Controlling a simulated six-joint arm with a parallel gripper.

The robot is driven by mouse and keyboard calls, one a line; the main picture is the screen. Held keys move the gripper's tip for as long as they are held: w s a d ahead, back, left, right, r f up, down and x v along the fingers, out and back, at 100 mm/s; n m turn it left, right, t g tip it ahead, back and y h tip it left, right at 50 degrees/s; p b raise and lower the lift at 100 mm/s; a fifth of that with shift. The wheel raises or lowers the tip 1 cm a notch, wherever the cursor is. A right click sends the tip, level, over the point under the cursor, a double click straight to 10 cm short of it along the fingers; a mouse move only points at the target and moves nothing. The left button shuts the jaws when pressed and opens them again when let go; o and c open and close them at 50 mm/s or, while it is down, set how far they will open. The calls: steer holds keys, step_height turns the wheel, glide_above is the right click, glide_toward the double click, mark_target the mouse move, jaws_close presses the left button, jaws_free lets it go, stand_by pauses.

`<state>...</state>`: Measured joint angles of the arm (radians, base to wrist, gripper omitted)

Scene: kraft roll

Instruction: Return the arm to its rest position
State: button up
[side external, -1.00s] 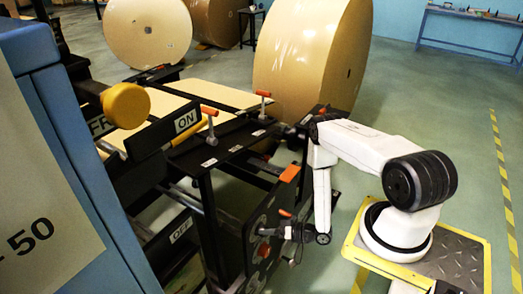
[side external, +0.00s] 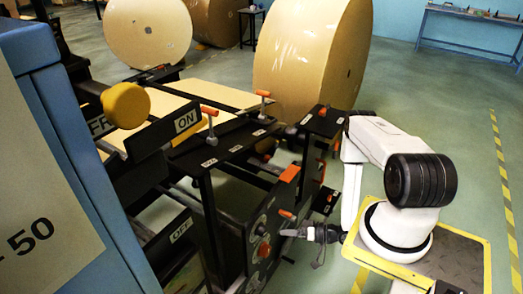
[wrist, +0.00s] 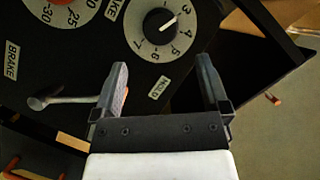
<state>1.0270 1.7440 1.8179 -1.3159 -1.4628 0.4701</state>
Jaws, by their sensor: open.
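My gripper (side external: 290,233) is open and empty in front of the machine's dark control panel (side external: 243,222), low at its right side. In the wrist view, my gripper's two fingers (wrist: 165,85) stand apart with nothing between them. A dial marked HOLD (wrist: 160,28), with a white pointer, shows beyond the fingers, and no contact with it is visible.
A lever (wrist: 75,98) sticks out of the panel left of my fingers, near a BRAKE label. Orange-handled levers (side external: 263,103) stand on the machine's top. A large kraft roll (side external: 305,60) stands behind. Open floor (side external: 420,110) lies behind and right of my arm.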

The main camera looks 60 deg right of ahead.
steer(key=shift+s+d, duration=0.1)
steer(key=shift+s, duration=0.2)
steer(key=shift+w, duration=0.1)
steer(key=w+d+r+n+g+h, duration=0.1)
steer(key=w+r+n+g+h, duration=0.25)
steer(key=r, duration=0.55)
steer(key=w+d+r+g+h, duration=0.1)
steer(key=w+r+g+h, duration=0.1)
steer(key=w+r+g, duration=0.45)
steer(key=s+a+r+n+g, duration=0.1)
steer(key=s+a+r, duration=0.3)
steer(key=a+r, duration=0.2)
steer(key=s+a+r+n+g, duration=0.1)
steer(key=s+a+r, duration=0.2)
steer(key=a+r, duration=0.3)
steer(key=v, duration=0.4)
steer(key=shift+a+r, duration=0.15)
steer(key=shift+a, duration=0.2)
